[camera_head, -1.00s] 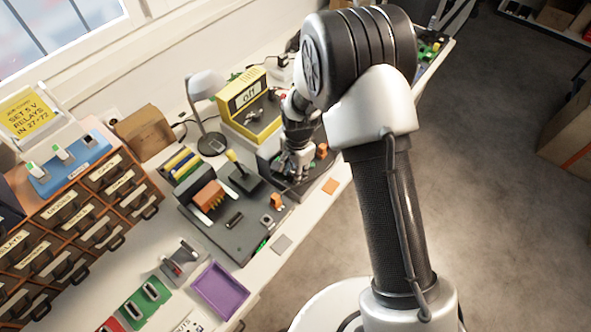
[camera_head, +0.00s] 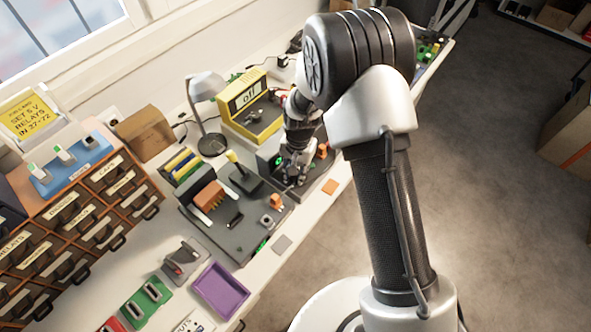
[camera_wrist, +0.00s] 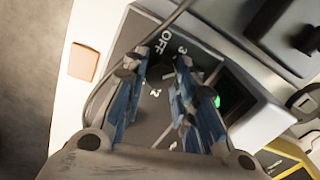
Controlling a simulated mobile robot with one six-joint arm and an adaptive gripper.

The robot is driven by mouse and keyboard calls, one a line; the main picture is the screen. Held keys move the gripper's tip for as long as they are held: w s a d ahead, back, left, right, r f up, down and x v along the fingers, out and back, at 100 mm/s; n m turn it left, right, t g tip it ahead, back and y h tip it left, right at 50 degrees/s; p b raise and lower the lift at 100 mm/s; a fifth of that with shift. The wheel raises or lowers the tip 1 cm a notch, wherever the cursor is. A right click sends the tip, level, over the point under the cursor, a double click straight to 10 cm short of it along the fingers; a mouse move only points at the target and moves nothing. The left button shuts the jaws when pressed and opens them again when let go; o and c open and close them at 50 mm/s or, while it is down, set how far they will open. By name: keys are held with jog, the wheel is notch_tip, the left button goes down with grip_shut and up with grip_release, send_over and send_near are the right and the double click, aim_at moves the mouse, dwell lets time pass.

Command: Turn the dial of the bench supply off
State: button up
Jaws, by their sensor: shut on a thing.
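The bench supply appears to be the dark, pale-edged unit whose panel (camera_wrist: 150,112) is marked OFF, 3 and 2 in the wrist view; a green light glows beside the marks. It also shows in the head view as a dark box (camera_head: 319,182), partly covered by my gripper. The dial (camera_wrist: 155,74) is a dark round shape between the fingers, and which mark it points to cannot be made out. My gripper (camera_wrist: 158,68), with blue-sided fingers, is shut on the dial. It also shows from above in the head view (camera_head: 294,178).
A yellow box (camera_head: 232,120) with a display reading "off" stands behind the unit, beside a grey lamp (camera_head: 210,143). A dark board with parts (camera_head: 228,235) lies to the left. An orange square (camera_head: 330,187) is near the bench's front edge. Open floor lies right.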

jog(key=n, duration=0.6)
jog(key=shift+n, duration=0.3)
jog(key=n, duration=0.6)
jog(key=shift+w+g, duration=0.1)
jog(key=shift+g, duration=0.2)
jog(key=o, duration=1.1)
jog(key=r, duration=1.2)
jog(key=shift+w+d, duration=0.15)
jog(key=shift+d, duration=0.1)
